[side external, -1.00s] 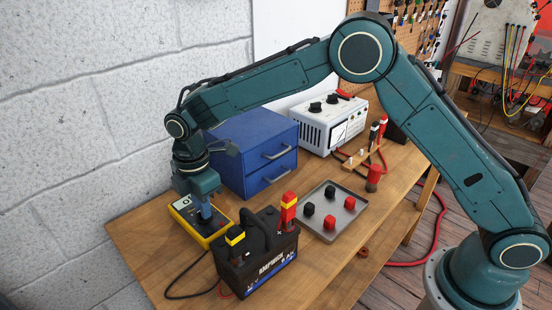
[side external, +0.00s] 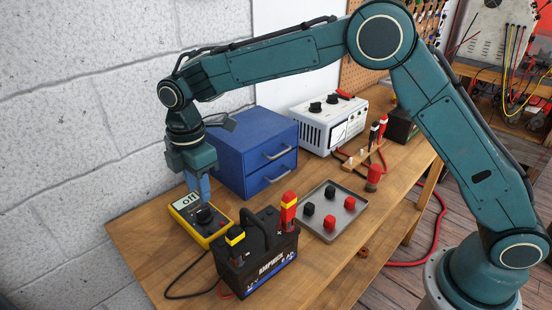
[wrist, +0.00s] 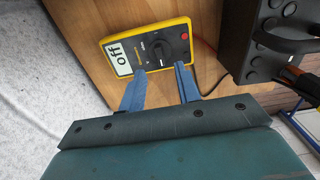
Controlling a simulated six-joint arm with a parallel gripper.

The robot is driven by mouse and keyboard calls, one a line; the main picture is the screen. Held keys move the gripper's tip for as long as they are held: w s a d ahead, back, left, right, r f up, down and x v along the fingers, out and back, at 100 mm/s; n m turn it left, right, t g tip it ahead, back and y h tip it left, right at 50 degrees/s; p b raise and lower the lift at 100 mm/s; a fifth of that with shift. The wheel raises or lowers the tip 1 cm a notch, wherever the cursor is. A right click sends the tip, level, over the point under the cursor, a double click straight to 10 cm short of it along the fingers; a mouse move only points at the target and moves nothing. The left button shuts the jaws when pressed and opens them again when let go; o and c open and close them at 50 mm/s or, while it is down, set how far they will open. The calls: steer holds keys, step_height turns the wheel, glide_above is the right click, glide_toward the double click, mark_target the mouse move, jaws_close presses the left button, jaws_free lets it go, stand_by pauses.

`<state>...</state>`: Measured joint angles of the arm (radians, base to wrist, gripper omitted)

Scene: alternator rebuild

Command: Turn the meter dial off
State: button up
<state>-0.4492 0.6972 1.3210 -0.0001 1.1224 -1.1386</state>
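The yellow meter (side external: 200,219) lies face up at the left end of the bench. Its display (side external: 187,202) reads "off", and the same word shows on the display in the wrist view (wrist: 122,57). Its round black dial (side external: 205,214) also shows in the wrist view (wrist: 159,50). My gripper (wrist: 162,70) is open and empty, with its two blue fingers apart. In the side view the fingers (side external: 199,193) point down just above the dial and appear clear of it.
A black battery (side external: 258,258) with a handle stands close to the meter's right. A blue drawer cabinet (side external: 245,150) stands behind. A grey tray (side external: 345,226) holds black and red caps. A white power supply (side external: 318,127) is at the back. Bare bench lies before the meter.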

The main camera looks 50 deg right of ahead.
mark_target(205, 209)
step_height(205, 209, up, 8)
stand_by(0.4)
steer(key=shift+r, duration=0.1)
steer(key=s+d+r+m+t, duration=0.3)
steer(key=s+d+r+m, duration=0.65)
steer(key=s+d, duration=0.55)
steer(key=s+d+f+m+t, duration=0.1)
steer(key=s+d+m, duration=0.3)
steer(key=s, duration=0.4)
steer(key=s+d+f+m+t, duration=0.1)
steer(key=s+d+f+m, duration=0.2)
steer(key=s, duration=0.6)
steer(key=shift+d+f+m+t, duration=0.3)
steer(key=shift+d+m, duration=0.55)
steer(key=shift+d, duration=0.15)
